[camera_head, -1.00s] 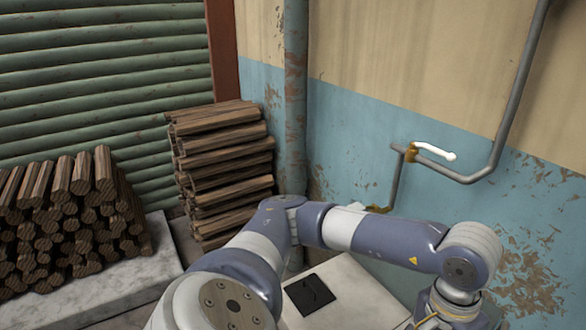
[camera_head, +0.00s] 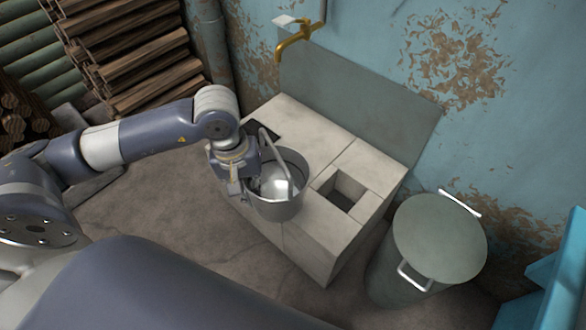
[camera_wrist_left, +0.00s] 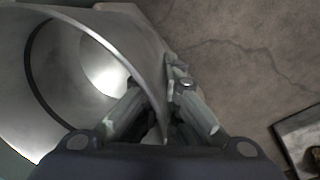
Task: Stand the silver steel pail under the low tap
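The silver steel pail (camera_head: 277,207) is upright in the head view, overlapping the front of the stone block, with its wire handle raised. I cannot tell whether its base touches the block. My left gripper (camera_head: 243,184) is at the pail's left side. In the left wrist view, the fingers (camera_wrist_left: 162,112) close on either side of the pail's wall (camera_wrist_left: 150,60) at the rim. A brass tap (camera_head: 297,40) with a white lever sticks out of the wall above and behind the block, up and right of the pail. My right gripper is not in view.
The stone block (camera_head: 310,125) has a square opening (camera_head: 343,190) right of the pail. A large lidded metal bin (camera_head: 440,240) stands at its right. Stacked wood (camera_head: 130,50) is at the back left. A blue object (camera_head: 560,270) is at the right edge.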

